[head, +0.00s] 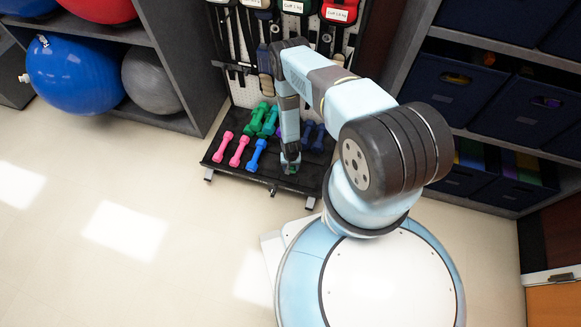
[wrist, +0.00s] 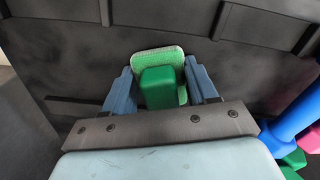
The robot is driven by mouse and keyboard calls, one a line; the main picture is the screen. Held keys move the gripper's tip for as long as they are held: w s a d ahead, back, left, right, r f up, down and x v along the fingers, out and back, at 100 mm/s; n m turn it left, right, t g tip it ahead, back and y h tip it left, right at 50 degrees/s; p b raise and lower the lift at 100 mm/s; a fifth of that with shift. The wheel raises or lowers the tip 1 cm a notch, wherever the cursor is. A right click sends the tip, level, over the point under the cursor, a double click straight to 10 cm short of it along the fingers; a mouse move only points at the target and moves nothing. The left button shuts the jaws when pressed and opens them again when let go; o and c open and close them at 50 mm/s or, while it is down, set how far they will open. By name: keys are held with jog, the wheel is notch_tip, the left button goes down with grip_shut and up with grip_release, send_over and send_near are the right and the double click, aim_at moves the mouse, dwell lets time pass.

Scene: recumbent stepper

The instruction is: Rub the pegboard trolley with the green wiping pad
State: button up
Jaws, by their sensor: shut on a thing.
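The pegboard trolley (head: 226,177) stands between the shelves in the head view, with a white pegboard back and a low black base. My gripper (head: 291,168) is down over the right part of that base, beside the dumbbells. In the wrist view my gripper (wrist: 165,88) has its blue fingers shut on the green wiping pad (wrist: 160,86), a green block with a paler green face plate. The pad is against a dark ribbed surface (wrist: 85,75), which appears to be the trolley's base. I cannot tell whether it touches. In the head view the pad is mostly hidden by my gripper.
Pink dumbbells (head: 239,151), a blue dumbbell (head: 257,155) and green ones (head: 268,120) lie on the base left of my gripper. Straps hang on the pegboard. A left shelf holds a blue ball (head: 72,75); a right shelf holds dark bins (head: 455,85). The left floor is clear.

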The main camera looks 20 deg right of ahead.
jog(key=shift+s+d, duration=0.1)
jog(key=shift+s+d, duration=0.8)
jog(key=shift+d, duration=0.35)
jog(key=shift+a, duration=0.1)
jog(key=shift+w+a, duration=0.45)
jog(key=shift+a, duration=0.15)
jog(key=shift+w+a, duration=0.4)
jog(key=shift+a, duration=0.2)
jog(key=shift+w+a, duration=0.1)
jog(key=shift+w+a+r, duration=0.1)
jog(key=shift+w+a, duration=0.3)
jog(key=shift+a, duration=0.2)
jog(key=shift+w+a, duration=0.35)
jog(key=shift+a, duration=0.2)
